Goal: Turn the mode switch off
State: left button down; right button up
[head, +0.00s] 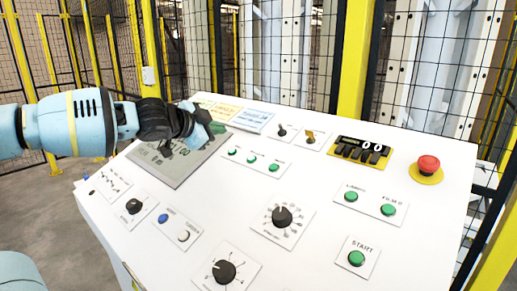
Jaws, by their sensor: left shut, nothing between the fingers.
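The white sloped control panel (328,172) fills the middle of the head view. Several rotary switches sit on it: a small black one (281,129) and a yellow one (310,136) at the upper middle, and a black one (133,206) at the left. Their labels are too small to read, so I cannot tell which is the mode switch. My left gripper (203,125) is shut and empty, over the upper part of the grey display (178,168), and hides part of it. It is apart from these switches. My right gripper is not in view.
Two black dials (282,217) (224,271) sit at the lower middle. A red emergency button (428,165) is at the upper right, beside a black counter (359,151). A green START button (356,258) is at the lower right. Yellow-framed mesh fencing stands behind the panel.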

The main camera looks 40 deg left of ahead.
aim_at(282, 131)
jog(key=k, duration=1)
